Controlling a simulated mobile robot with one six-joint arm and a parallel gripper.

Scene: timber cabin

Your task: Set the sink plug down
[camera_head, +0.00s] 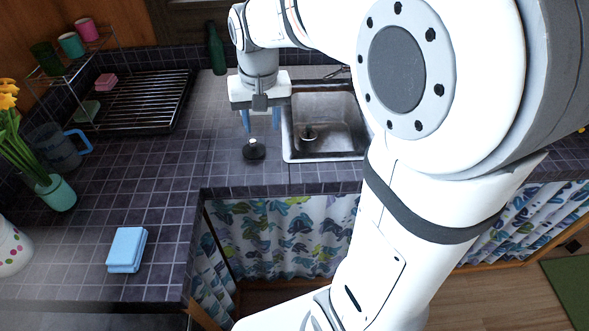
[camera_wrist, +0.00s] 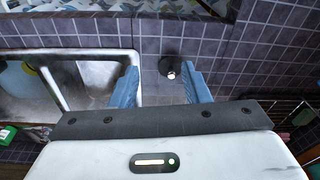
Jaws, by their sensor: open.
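The sink plug (camera_head: 254,149), a small black disc with a raised knob, rests on the dark tiled counter just left of the sink. It also shows in the wrist view (camera_wrist: 168,68), beyond the fingertips and in line with the gap between them. My gripper (camera_head: 261,124) points down above the plug, its two blue fingers apart with nothing between them. In the wrist view the fingers (camera_wrist: 159,78) are spread wide. The steel sink (camera_head: 295,148) lies right of the gripper, with a dark drain (camera_head: 309,132) in its basin.
A dish rack (camera_head: 146,101) stands at the back left, with a green bottle (camera_head: 216,50) behind my gripper. A blue jug (camera_head: 58,148), a flower vase (camera_head: 55,192) and blue sponges (camera_head: 127,249) are at the left. The counter between the plug and these is clear.

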